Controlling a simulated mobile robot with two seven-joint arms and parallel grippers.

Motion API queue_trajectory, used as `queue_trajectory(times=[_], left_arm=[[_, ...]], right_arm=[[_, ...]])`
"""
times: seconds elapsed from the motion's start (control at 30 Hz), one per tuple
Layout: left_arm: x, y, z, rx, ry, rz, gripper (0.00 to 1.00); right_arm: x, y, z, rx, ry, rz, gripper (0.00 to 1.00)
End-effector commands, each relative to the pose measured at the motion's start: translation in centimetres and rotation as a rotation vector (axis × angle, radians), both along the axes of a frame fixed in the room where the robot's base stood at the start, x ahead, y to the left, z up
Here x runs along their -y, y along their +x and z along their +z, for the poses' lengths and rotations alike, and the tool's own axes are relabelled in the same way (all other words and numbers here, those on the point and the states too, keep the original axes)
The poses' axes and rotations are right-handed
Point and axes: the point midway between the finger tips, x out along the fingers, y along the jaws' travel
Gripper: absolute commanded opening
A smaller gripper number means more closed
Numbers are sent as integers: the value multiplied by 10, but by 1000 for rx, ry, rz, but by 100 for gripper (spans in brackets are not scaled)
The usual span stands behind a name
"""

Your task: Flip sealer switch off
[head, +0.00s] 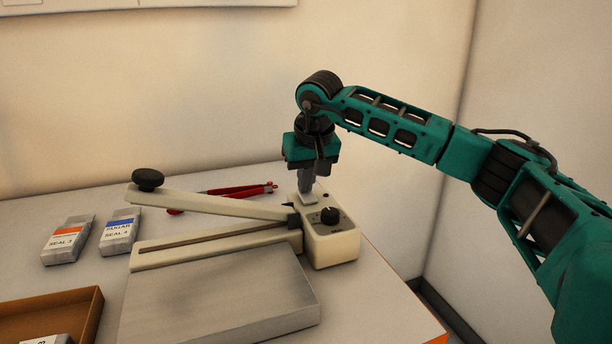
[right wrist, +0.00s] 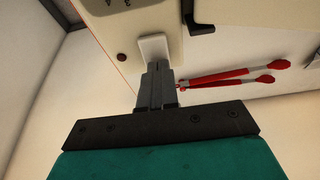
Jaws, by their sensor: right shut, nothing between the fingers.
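The cream sealer (head: 332,246) stands on the table with its long lever arm raised at an angle and a black knob (head: 148,179) at the arm's end. A black dial (head: 329,215) sits on its housing. The pale switch (head: 310,198) is on top of the housing, behind the dial; in the right wrist view the switch (right wrist: 154,47) lies right at my fingertips. My right gripper (head: 308,188) points down, shut and empty, touching or just above the switch; I cannot tell which. The switch's tilt is unclear. My left gripper is out of view.
Red-handled tongs (head: 238,191) lie behind the lever arm. A grey metal plate (head: 220,300) lies before the sealer. Two small packets (head: 67,241) (head: 120,231) stand at the left, and a brown tray (head: 85,318) sits at the front left. Walls rise behind and right.

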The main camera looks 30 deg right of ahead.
Motion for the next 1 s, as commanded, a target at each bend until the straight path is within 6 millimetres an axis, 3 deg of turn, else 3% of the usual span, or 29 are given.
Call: queue_trajectory(times=[0.23,0.5,1.0], left_arm=[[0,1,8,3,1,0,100],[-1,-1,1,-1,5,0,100],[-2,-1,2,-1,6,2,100]], right_arm=[[1,3,-2,-2,0,-1,0],[1,2,-6,-3,-1,-1,0],[-4,-15,-7,-12,-1,2,0]])
